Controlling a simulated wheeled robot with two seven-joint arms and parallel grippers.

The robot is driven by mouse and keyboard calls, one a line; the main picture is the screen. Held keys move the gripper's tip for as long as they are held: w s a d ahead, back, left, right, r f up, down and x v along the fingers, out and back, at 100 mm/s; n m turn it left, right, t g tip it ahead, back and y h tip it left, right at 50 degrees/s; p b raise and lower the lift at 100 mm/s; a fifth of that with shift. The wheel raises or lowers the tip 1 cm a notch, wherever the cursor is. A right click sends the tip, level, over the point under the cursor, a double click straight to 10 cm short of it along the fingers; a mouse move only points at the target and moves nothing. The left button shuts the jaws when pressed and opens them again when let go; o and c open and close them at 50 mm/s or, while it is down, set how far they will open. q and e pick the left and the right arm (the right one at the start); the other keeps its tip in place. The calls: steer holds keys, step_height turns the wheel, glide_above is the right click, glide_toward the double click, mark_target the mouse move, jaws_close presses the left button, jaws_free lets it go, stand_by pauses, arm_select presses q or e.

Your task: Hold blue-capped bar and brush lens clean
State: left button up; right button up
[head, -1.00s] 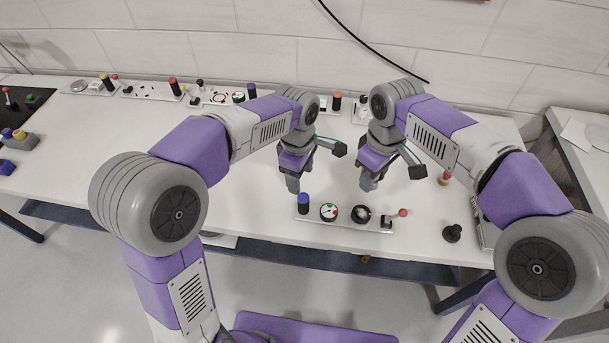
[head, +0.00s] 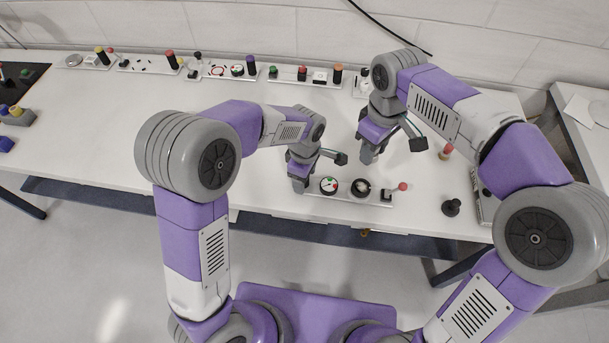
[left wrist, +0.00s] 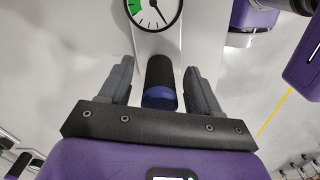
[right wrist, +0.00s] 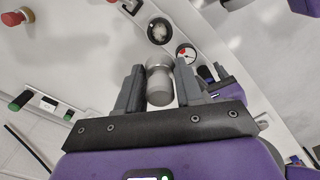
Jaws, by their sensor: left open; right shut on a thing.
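A white fixture strip (head: 340,197) lies near the table's front edge. It carries a green, white and red dial (head: 329,186) and a dark-rimmed round lens (head: 361,187) with a pale smudge. The lens also shows in the right wrist view (right wrist: 158,31). My left gripper (head: 299,186) is at the strip's left end. In the left wrist view the black bar with a blue cap (left wrist: 160,97) stands between its open fingers. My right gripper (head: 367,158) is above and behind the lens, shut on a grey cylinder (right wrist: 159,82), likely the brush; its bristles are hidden.
A black knob-shaped piece (head: 451,207) and a red-topped piece (head: 446,152) stand to the right. Several other fixture strips (head: 225,71) line the back by the wall. The table's left middle is clear.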

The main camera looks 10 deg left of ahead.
arm_select(q)
steer(key=shift+f, duration=0.1)
jaws_close()
stand_by(0.3)
stand_by(0.9)
